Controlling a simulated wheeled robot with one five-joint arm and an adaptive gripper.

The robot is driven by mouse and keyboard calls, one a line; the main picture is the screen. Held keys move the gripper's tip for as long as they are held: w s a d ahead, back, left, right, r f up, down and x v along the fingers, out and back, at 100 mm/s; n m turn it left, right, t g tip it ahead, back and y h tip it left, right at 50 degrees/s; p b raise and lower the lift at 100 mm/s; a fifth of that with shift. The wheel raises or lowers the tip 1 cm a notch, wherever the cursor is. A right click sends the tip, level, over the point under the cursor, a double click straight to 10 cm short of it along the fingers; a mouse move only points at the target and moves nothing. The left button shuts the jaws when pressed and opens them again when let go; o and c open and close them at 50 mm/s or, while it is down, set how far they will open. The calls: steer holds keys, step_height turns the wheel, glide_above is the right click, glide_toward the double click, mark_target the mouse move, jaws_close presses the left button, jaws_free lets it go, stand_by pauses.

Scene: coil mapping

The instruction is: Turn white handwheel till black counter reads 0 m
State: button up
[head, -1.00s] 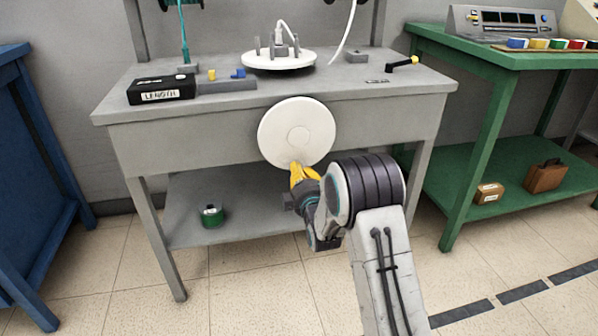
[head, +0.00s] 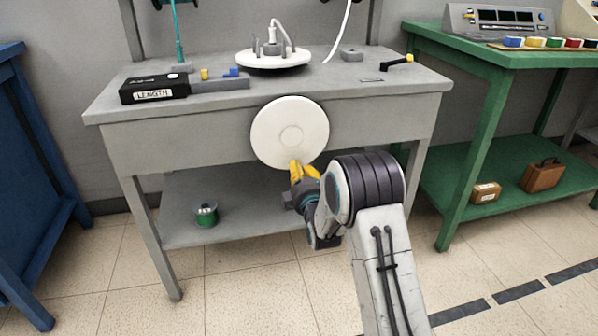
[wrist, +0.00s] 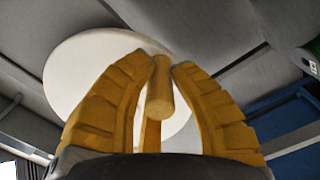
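The white handwheel (head: 275,118) is a round disc on the front of the grey bench. It also shows in the wrist view (wrist: 80,75). A yellowish peg handle (wrist: 160,95) stands out from its face near the lower rim. My gripper (head: 296,166) is at the wheel's lower edge. In the wrist view its two yellow fingers (wrist: 166,64) lie on either side of the peg, with their tips against it. The black counter (head: 150,88), labelled LENGTH, sits on the bench's left front; its reading is not legible.
A green spool (head: 207,215) is on the lower shelf. A green bench (head: 465,160) stands right, a blue one (head: 40,150) left.

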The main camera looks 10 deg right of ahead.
steer(key=o, duration=0.5)
steer(key=s, duration=1.2)
stand_by(0.6)
